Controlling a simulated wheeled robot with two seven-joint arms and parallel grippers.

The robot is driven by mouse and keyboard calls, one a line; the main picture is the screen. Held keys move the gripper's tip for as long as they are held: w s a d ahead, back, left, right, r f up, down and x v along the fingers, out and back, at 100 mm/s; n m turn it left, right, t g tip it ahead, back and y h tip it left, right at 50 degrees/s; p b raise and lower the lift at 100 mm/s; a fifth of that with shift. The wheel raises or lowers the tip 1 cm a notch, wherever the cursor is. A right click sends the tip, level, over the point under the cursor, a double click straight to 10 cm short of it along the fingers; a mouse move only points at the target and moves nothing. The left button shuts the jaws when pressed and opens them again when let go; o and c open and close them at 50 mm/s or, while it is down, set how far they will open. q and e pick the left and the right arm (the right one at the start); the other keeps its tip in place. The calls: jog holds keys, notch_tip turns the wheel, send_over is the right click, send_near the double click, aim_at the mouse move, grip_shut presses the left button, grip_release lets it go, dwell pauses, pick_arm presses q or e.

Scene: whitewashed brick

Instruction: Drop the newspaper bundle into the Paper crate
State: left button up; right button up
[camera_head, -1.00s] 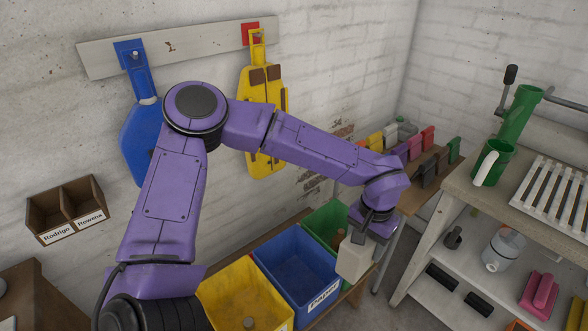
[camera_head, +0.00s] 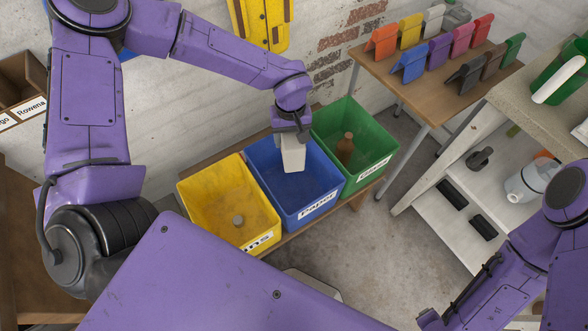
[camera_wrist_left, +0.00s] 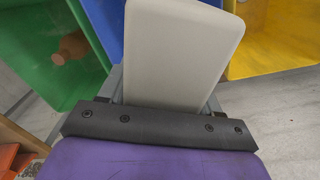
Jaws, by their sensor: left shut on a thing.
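The newspaper bundle (camera_head: 293,156) is a plain off-white block. My left gripper (camera_head: 291,138) is shut on it and holds it hanging downward over the back right part of the blue Paper crate (camera_head: 318,209). In the left wrist view the bundle (camera_wrist_left: 180,45) fills the middle, held in the jaws (camera_wrist_left: 165,95), with the blue crate (camera_wrist_left: 103,18) behind it. Whether its lower end is below the crate's rim, I cannot tell. My right arm shows at the lower right, but its gripper is not in view.
The yellow crate (camera_head: 262,243), holding a small roundish thing (camera_head: 238,221), stands left of the Paper crate. The green crate (camera_head: 376,166), holding a brown bottle (camera_head: 345,148), stands right. A table (camera_head: 420,98) with several coloured objects and a pale shelf (camera_head: 425,195) are farther right.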

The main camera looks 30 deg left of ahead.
pick_arm(q)
jog(key=f, duration=0.1)
jog(key=f+n, duration=0.1)
jog(key=f, duration=0.1)
jog(key=s+a+f+n+b, duration=0.1)
jog(key=f, duration=0.1)
notch_tip(320, 180, down, 5)
jog(key=b, duration=0.6)
jog(key=shift+d+f, duration=0.15)
pick_arm(e)
notch_tip(320, 180, down, 9)
jog(key=shift+r, duration=0.15)
jog(key=shift+w, duration=0.1)
pick_arm(q)
jog(key=o, duration=1.3)
jog(key=shift+o, duration=0.2)
notch_tip(320, 180, up, 11)
jog(key=shift+f+p, duration=0.15)
jog(key=shift+p, duration=0.5)
pick_arm(e)
jog(key=shift+r, duration=0.9)
